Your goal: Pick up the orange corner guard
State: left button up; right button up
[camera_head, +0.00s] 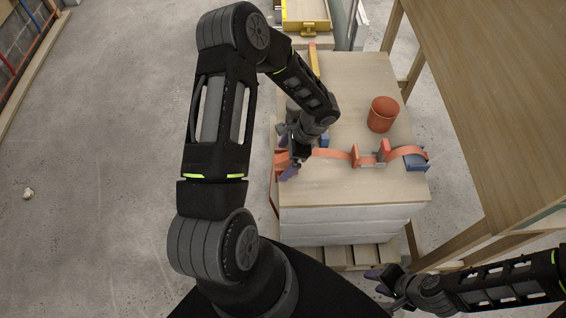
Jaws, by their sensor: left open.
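Several orange pieces sit along a row across the stacked pallet load, and I cannot tell for sure which is the corner guard. One orange piece (281,162) is at the left edge of the top, partly hidden by my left gripper. An upright orange piece (355,156) is at the middle, and another (385,147) stands right of it. My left gripper (286,156) is open, with its purple fingertips at the left-edge piece; contact cannot be made out. My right gripper (378,281) is open and empty, low in front of the pallet, away from the load.
An orange strap (329,153) runs across the wooden top (340,190). A red-orange cup (383,114) stands behind it, and a blue item (416,163) lies at the right edge. A wooden table (490,100) stands on the right.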

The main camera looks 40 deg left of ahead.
pick_arm(q)
jog(key=shift+c, duration=0.5)
jog(key=c, duration=1.4)
